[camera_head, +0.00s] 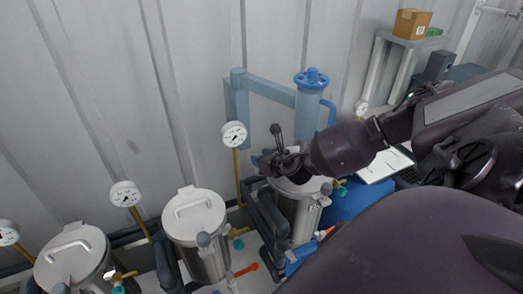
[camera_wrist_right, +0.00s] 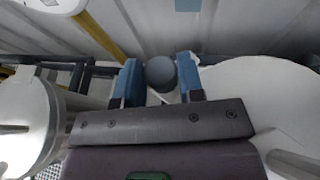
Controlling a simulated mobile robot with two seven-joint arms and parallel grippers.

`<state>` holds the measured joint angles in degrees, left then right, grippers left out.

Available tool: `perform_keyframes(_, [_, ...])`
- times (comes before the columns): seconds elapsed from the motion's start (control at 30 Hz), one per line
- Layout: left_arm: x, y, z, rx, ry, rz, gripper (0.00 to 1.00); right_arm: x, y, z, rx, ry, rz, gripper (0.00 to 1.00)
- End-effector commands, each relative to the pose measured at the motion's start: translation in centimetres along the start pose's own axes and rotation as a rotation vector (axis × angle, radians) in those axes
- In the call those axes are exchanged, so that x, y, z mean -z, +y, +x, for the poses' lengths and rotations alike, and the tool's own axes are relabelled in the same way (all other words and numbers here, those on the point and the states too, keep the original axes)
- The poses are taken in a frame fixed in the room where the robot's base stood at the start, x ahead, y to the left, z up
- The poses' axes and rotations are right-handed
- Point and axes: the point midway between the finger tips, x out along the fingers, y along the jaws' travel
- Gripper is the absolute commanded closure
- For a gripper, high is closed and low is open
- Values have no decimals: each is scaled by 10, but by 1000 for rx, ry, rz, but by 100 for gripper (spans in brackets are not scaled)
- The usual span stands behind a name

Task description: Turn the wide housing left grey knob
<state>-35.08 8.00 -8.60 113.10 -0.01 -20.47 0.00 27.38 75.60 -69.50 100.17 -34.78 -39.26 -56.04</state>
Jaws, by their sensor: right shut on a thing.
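My right gripper (camera_head: 268,163) reaches in from the right in the head view, over the left side of a metal vessel (camera_head: 303,219) with a round pale lid. In the right wrist view its two blue fingers (camera_wrist_right: 160,82) stand on either side of a round grey knob (camera_wrist_right: 160,72) and are shut on it. The knob sits on a pale stem, between a vessel at the left and a broad white lid (camera_wrist_right: 255,105) at the right. In the head view the gripper hides this knob. Another grey knob (camera_head: 326,188) shows at that vessel's right side. My left gripper is not in view.
Two more lidded vessels (camera_head: 194,216) (camera_head: 73,258) stand to the left. White gauges (camera_head: 234,134) on yellow pipes stand close behind. A blue pipe frame (camera_head: 268,91) rises behind the gripper, near the corrugated wall. A cardboard box (camera_head: 412,24) sits on a shelf at the back right.

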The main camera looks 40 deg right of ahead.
Motion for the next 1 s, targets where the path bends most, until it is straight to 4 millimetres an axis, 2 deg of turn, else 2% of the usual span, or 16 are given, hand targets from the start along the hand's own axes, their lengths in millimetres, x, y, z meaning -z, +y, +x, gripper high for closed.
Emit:
perform_keyframes(0.37, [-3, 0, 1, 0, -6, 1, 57, 0, 0, 0, -3, 1, -1, 88])
perform_keyframes(0.4, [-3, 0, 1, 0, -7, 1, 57, 0, 0, 0, -3, 1, 0, 62])
perform_keyframes(0.57, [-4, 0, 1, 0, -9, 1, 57, 0, 0, 0, -3, 1, -1, 39])
perform_keyframes(0.87, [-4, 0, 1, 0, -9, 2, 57, 0, 0, -2, -2, 0, -1, 39])
perform_keyframes(1.0, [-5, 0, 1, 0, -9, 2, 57, 1, -1, -12, -2, 1, -1, 39])
